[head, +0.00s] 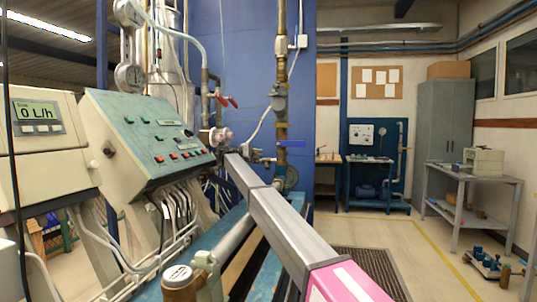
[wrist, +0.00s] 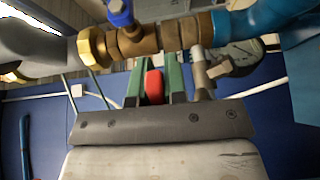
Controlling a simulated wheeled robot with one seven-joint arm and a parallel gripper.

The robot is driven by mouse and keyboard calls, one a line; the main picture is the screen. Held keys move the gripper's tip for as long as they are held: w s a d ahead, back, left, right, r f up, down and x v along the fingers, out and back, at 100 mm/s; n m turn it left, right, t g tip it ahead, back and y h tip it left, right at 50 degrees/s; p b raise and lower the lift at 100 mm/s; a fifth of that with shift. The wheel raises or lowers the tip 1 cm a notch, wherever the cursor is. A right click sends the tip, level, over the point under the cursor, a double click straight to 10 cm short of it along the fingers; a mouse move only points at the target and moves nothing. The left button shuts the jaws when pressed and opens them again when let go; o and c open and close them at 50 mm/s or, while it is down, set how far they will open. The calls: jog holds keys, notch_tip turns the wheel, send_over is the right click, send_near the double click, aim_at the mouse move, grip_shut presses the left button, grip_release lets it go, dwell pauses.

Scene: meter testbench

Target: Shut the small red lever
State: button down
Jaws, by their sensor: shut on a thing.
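The small red lever (wrist: 154,87) shows in the wrist view between the two green fingers of my gripper (wrist: 154,82), which is shut on it. The lever is just below a brass valve and pipe fitting (wrist: 150,42), and its mount is partly hidden by the fitting and fingers. In the head view my arm reaches forward to the pipework beside the blue wall. The fingers and the held lever cannot be made out there. Other red handles (head: 228,101) show higher up on the pipes, apart from my arm.
A blue valve handle (wrist: 120,13) stands above the brass fitting, near my fingers. A round gauge-like part (wrist: 238,56) is right of them. The sloped control panel (head: 150,140) stands left of my arm.

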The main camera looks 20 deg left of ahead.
jog(key=shift+s+a, duration=0.1)
dwell(0.4)
jog(key=c, duration=1.4)
grip_release()
jog(key=shift+c, duration=0.2)
